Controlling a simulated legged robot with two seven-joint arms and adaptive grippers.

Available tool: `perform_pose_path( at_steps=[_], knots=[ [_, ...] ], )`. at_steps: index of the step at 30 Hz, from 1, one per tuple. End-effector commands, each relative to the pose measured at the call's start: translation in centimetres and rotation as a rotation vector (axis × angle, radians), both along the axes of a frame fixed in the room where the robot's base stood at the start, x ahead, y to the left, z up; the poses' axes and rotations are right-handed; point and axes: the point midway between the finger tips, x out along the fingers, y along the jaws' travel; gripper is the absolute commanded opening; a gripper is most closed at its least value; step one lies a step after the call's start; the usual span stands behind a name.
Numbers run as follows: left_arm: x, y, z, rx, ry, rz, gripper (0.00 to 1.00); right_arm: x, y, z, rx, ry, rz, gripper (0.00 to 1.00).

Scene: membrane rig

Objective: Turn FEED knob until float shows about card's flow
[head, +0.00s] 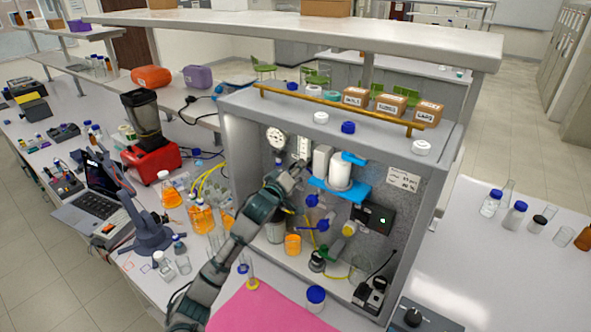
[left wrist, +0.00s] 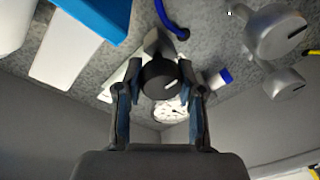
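My left gripper (head: 289,180) reaches into the grey rig, just below the white flow meter (head: 303,148). In the left wrist view, a round black knob (left wrist: 160,79) with a pale pointer line lies between my left fingertips (left wrist: 161,75). The fingers are very near its sides; contact is not clear. The pointer slants up to the right. The knob's label is not visible, and the arm hides it in the head view. The float cannot be made out. The card (head: 403,178) is on the back panel at right; its print is too small to read. My right gripper is out of view.
A round gauge (head: 275,138) sits left of the meter. A blue bracket (head: 339,190) with white cylinders stands close at right. Blue-handled valves (head: 312,200) and a black box with a green light (head: 373,219) are lower. A pink mat (head: 268,309) lies in front.

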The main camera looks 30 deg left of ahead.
Motion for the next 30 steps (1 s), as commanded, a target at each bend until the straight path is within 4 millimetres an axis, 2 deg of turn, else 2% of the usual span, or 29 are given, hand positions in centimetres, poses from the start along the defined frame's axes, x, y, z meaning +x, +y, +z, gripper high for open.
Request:
perform_pose_path(
  at_steps=[8,14,30],
  knots=[
    [0.0,0.1,-0.3,0.029,0.004,0.002,0.03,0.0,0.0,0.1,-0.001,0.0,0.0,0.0],
    [0.1,0.1,-0.3,0.124,-0.001,0.002,0.03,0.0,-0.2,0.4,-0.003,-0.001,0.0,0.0],
    [0.1,0.0,-0.4,0.61,-0.037,0.001,0.03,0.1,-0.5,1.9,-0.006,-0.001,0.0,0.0]
  ],
)
